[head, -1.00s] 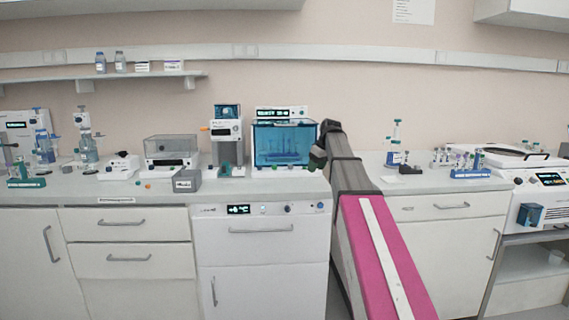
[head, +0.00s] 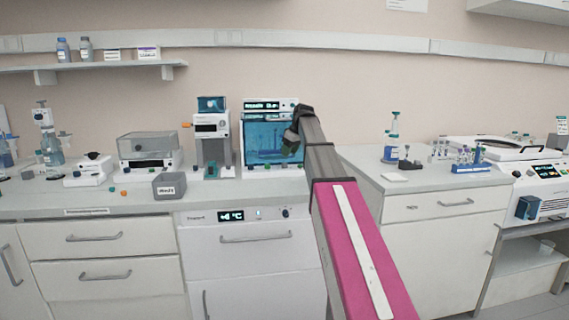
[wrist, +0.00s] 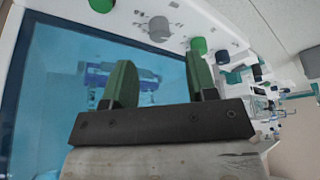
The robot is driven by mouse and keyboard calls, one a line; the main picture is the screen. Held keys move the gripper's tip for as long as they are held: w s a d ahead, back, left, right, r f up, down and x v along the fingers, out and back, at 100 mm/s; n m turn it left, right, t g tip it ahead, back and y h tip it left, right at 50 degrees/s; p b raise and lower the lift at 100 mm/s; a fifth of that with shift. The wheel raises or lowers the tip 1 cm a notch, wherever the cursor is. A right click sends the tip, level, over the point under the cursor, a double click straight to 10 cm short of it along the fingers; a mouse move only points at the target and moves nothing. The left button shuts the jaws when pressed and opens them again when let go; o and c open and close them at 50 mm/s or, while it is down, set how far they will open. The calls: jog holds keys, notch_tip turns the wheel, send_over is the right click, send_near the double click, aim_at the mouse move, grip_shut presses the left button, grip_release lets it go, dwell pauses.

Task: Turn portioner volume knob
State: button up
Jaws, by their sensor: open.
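A white bench device with a blue see-through window (head: 262,143) stands at the counter's middle, with a display (head: 262,105) on top. In the wrist view its window (wrist: 65,75) fills the left, and a grey knob (wrist: 159,28), one green knob (wrist: 199,45) and another green knob (wrist: 102,5) sit on its white panel. No label I can read marks a volume knob. My gripper (head: 291,140) is in front of the window's right part. In the wrist view its green fingers (wrist: 158,75) are apart, with nothing between them; the knobs lie beyond the fingertips.
A white device with a blue top (head: 211,125) stands just left, then a grey box (head: 169,186) and a clear-lidded instrument (head: 148,150). A pump bottle (head: 391,140) and tube racks (head: 468,160) stand right. The counter right of my arm has clear room.

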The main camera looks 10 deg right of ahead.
aim_at(285, 165)
jog(key=shift+x, duration=3.15)
jog(key=c, duration=0.9)
